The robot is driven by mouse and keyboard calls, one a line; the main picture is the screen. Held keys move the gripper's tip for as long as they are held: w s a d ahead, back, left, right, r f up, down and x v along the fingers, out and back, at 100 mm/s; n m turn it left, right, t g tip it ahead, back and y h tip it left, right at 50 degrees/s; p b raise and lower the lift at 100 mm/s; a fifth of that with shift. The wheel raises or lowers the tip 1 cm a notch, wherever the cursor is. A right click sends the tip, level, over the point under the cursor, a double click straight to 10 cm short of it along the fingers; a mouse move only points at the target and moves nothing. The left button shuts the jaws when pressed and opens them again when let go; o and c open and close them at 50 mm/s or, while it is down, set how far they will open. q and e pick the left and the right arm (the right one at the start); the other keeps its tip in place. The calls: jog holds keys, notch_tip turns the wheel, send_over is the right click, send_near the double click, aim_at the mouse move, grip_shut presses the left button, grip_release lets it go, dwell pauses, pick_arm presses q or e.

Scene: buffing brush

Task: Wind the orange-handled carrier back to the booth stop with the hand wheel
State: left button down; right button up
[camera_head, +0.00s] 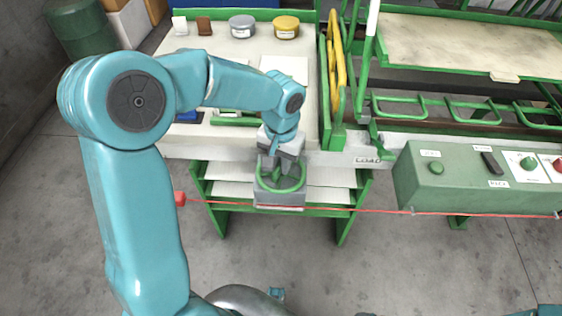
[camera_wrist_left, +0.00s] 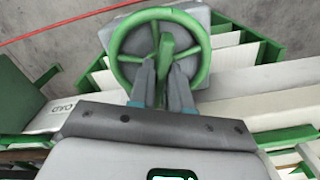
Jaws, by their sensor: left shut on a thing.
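The green hand wheel (camera_head: 293,185) sits on a grey block at the front of the workbench. My left gripper (camera_head: 278,160) is over it. In the left wrist view my left gripper (camera_wrist_left: 166,62) is shut on an upright green grip (camera_wrist_left: 166,46) at the wheel, and the wheel's rim (camera_wrist_left: 119,38) shows around the fingers. A yellow-orange looped frame (camera_head: 338,65), which looks like the carrier's handle, stands upright beside a green frame at the bench's right end. The carrier's lower part and the booth stop cannot be made out. My right gripper is not in view.
A red cord (camera_head: 380,211) runs across in front of the bench to the green control box (camera_head: 475,178) at right. Tins (camera_head: 286,27) stand at the back of the bench (camera_head: 180,147). A green rack (camera_head: 450,108) lies at right. The floor in front is clear.

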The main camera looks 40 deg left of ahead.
pick_arm(q)
jog(key=shift+a+r, duration=0.1)
jog(key=shift+r, duration=0.05)
jog(key=c, duration=1.2)
grip_release()
jog(key=shift+o, duration=0.2)
notch_tip(320, 180, up, 16)
jog(key=p, duration=0.3)
jog(key=shift+r, duration=0.15)
